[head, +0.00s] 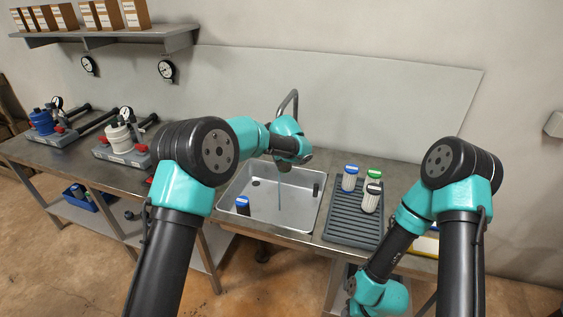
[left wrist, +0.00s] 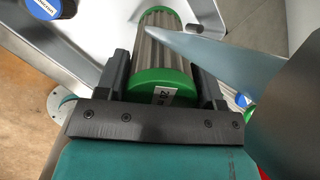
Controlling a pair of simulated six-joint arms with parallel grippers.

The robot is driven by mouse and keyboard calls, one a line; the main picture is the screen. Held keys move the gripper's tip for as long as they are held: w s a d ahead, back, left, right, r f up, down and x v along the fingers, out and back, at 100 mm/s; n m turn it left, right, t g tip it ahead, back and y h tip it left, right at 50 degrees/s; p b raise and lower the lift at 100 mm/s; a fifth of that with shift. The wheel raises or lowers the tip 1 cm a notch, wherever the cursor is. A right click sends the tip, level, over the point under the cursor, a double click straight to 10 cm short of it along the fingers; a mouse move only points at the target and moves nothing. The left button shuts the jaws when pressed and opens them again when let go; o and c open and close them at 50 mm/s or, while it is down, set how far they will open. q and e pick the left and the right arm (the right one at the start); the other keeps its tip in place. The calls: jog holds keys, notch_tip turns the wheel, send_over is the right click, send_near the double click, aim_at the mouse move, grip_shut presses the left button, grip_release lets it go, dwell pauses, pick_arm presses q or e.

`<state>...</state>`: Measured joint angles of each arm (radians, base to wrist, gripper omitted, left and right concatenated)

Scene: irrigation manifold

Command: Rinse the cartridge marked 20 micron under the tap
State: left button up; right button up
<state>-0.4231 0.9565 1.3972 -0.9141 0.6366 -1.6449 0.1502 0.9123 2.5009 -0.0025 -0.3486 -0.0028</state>
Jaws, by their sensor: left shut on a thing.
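My left gripper (head: 297,157) is over the sink beside the tap (head: 292,97). In the left wrist view the left gripper (left wrist: 162,72) is shut on a pleated grey cartridge with green end caps (left wrist: 158,48); the visible part of its label reads "20". In the head view this cartridge is mostly hidden by the gripper. A water stream (head: 279,200) runs down into the sink (head: 300,213). In the left wrist view the stream (left wrist: 200,52) crosses beside and over the cartridge; I cannot tell whether it touches it. The right gripper is out of view.
A blue-capped cartridge (head: 242,205) stands in the sink's front left. A ribbed drain mat (head: 345,222) holds a blue-capped (head: 350,178), a green-capped (head: 373,177) and a dark-and-white-capped cartridge (head: 371,199). Blue (head: 42,123) and white (head: 117,137) filter housings stand on the left bench.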

pick_arm(q)
jog(key=shift+a, duration=0.2)
jog(key=shift+a, duration=0.4)
dwell(0.6)
jog(key=s, duration=0.8)
dwell(0.7)
dwell(1.4)
jog(key=s+r, duration=0.4)
jog(key=s, duration=0.1)
dwell(0.6)
